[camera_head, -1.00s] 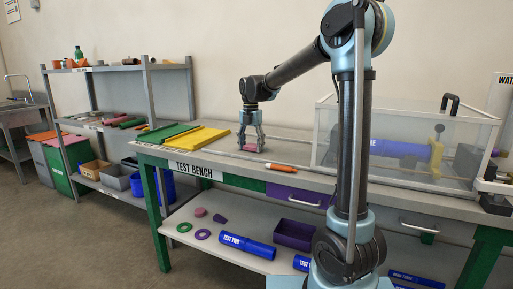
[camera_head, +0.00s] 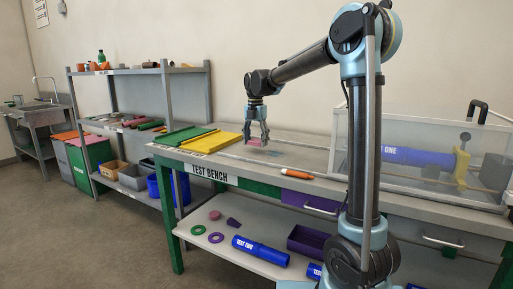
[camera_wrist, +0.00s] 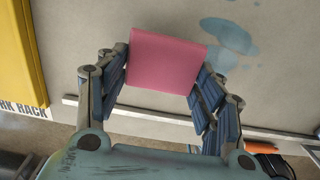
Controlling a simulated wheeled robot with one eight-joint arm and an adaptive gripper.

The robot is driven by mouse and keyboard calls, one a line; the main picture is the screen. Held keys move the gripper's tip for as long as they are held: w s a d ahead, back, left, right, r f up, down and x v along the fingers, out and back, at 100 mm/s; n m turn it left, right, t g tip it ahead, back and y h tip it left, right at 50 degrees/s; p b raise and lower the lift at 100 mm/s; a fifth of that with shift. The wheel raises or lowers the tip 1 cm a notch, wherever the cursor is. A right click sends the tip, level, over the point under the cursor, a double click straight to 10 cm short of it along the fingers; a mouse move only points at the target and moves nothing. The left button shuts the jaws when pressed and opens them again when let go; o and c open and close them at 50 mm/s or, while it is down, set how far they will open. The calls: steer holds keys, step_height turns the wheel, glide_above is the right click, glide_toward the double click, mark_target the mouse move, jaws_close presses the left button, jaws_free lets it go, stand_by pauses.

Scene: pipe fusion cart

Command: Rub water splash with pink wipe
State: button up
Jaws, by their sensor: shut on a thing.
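My gripper (camera_head: 256,140) is shut on the pink wipe (camera_head: 254,142) at the bench's left part, beside the yellow folder-like piece. In the wrist view the pink wipe (camera_wrist: 165,62) is a flat square held between both fingers of my gripper (camera_wrist: 163,70). The water splash (camera_wrist: 228,35) shows there as a dark bluish patch with smaller spots on the grey bench top. The wipe looks slightly above the bench, but the exact gap is hard to tell.
The test bench (camera_head: 300,158) holds a green and a yellow tray (camera_head: 212,141) at left. An orange-handled tool (camera_head: 296,174) lies near the front edge. A clear case (camera_head: 400,130) with a blue pipe stands at right. A shelf rack (camera_head: 140,71) stands behind left.

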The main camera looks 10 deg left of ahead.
mark_target(255, 141)
steer(key=shift+r, duration=2)
